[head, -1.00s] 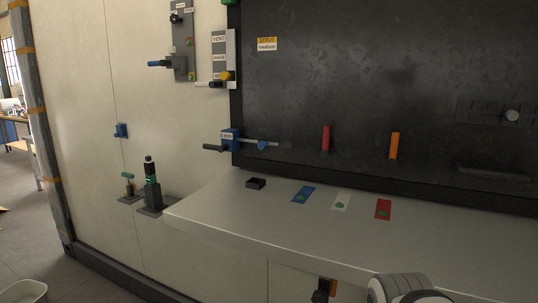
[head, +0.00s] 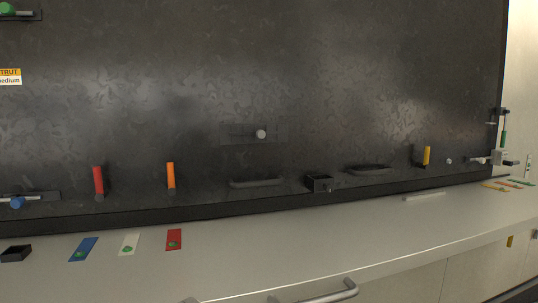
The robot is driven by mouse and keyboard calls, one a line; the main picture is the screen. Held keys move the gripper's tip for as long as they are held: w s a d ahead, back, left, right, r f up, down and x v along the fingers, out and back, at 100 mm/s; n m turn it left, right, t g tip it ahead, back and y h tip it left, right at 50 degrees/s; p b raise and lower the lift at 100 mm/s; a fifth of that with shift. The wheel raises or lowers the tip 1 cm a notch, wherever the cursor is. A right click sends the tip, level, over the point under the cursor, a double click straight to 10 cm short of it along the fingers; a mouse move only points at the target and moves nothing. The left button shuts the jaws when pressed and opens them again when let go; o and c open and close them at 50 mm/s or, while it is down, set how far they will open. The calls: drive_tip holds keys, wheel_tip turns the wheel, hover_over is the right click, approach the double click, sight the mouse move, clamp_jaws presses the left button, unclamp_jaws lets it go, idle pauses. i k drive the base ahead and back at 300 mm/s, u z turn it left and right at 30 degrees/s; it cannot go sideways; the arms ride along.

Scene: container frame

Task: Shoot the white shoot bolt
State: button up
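A bolt with a round white knob (head: 260,134) sits on a dark plate in the middle of the black panel (head: 340,60) in the head view. The plate blends into the panel, so I cannot tell the bolt's position. Another pale bolt-like fitting (head: 478,160) is at the panel's right edge, small and hard to make out. A bolt with a blue knob (head: 17,203) is at the lower left, and one with a green knob (head: 8,8) is at the upper left. My gripper is not in view.
A pale counter (head: 330,240) runs below the panel. Blue (head: 83,249), white (head: 130,244) and red (head: 174,239) cards lie on it at left. A dark box (head: 318,184) and red (head: 98,181), orange (head: 170,175) and yellow (head: 426,156) upright pieces stand along the panel's lower edge.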

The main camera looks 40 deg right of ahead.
sight(482, 160)
drive_tip(key=z, duration=2.75)
drive_tip(key=k, duration=1.2)
drive_tip(key=z, duration=0.6)
drive_tip(key=i, duration=0.8)
drive_tip(key=z, duration=0.55)
drive_tip(key=i, duration=3.1)
drive_tip(key=u, duration=0.85)
